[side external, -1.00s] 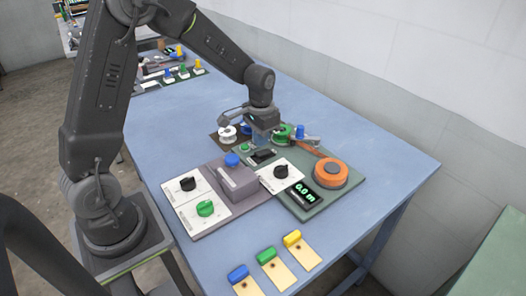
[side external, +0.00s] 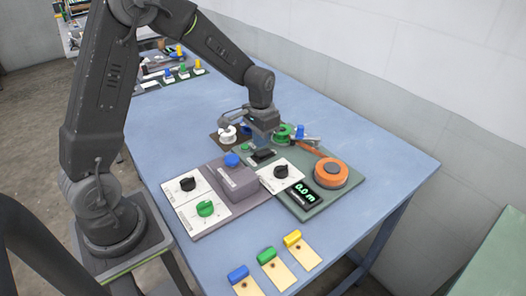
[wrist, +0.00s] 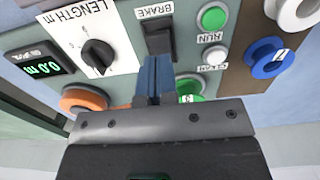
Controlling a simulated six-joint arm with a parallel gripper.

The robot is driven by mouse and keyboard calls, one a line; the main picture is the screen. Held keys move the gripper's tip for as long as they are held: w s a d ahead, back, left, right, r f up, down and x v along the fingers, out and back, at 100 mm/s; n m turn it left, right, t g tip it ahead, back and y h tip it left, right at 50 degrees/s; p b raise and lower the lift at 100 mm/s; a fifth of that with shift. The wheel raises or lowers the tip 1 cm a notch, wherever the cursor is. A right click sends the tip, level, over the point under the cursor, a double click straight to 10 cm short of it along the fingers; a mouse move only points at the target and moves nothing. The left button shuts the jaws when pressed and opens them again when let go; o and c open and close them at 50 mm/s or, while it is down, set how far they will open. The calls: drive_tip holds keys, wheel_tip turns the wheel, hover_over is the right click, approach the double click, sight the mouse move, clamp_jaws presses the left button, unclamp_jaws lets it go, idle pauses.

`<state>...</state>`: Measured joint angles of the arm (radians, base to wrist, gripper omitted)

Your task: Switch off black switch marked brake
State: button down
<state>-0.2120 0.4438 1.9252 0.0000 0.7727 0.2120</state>
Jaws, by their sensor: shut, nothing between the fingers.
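The black rocker switch (wrist: 159,40) under the label BRAKE shows in the wrist view, just beyond my fingertips. It also shows in the side view as a dark block (side external: 263,155) on the green panel. My gripper (wrist: 154,62) is shut with its blue fingers together and nothing held. Its tips are at the lower edge of the switch in the wrist view; I cannot tell whether they touch it. In the side view my gripper (side external: 261,140) points down just behind the switch. The fingers partly cover the switch's lower end.
A black LENGTH knob (wrist: 97,56) and a green display (wrist: 43,69) lie left of the switch in the wrist view. Green RUN (wrist: 213,18) and white (wrist: 214,56) buttons lie right.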

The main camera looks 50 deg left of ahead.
sight(261, 153)
drive_tip(key=shift+f, duration=1.55)
idle(0.6)
drive_tip(key=shift+r, duration=3.55)
drive_tip(key=shift+r, duration=0.15)
drive_tip(key=s+d+r+t, duration=0.2)
drive_tip(key=s+d+r, duration=0.1)
drive_tip(key=s, duration=0.3)
drive_tip(key=s+d+r+t, duration=0.1)
drive_tip(key=s+d+r, duration=0.1)
drive_tip(key=s+r, duration=0.4)
drive_tip(key=s+d+r+t, duration=0.2)
drive_tip(key=s+d+r, duration=0.1)
drive_tip(key=s, duration=0.5)
drive_tip(key=shift+s+d+r+t, duration=0.25)
drive_tip(key=shift+d+r+t, duration=0.1)
drive_tip(key=shift+r, duration=0.35)
